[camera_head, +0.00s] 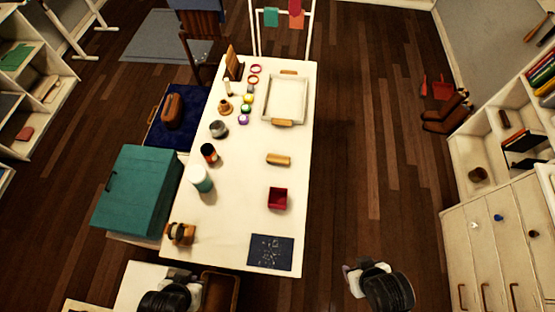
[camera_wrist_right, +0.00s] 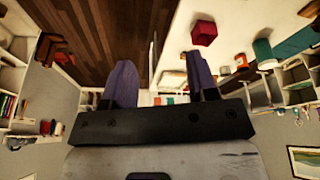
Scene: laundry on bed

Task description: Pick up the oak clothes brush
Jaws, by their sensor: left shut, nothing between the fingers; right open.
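A small tan wooden piece (camera_head: 278,159), which looks like the oak clothes brush, lies flat on the white table (camera_head: 235,245), right of its middle. It lies crosswise, with open tabletop around it. My left gripper (camera_head: 182,276) is at the bottom of the head view, near the table's front left corner, shut and empty. My right gripper (camera_head: 358,270) is off the table's front right corner, over the floor and well apart from the brush. Its two fingers are spread with nothing between them in the right wrist view (camera_wrist_right: 160,85).
A red open box (camera_head: 278,199) and a dark patterned sheet (camera_head: 270,252) lie in front of the brush. A pale tray (camera_head: 285,98) is behind it. Jars and a white-lidded bottle (camera_head: 201,180) stand left. A teal box (camera_head: 138,190) is beside the table.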

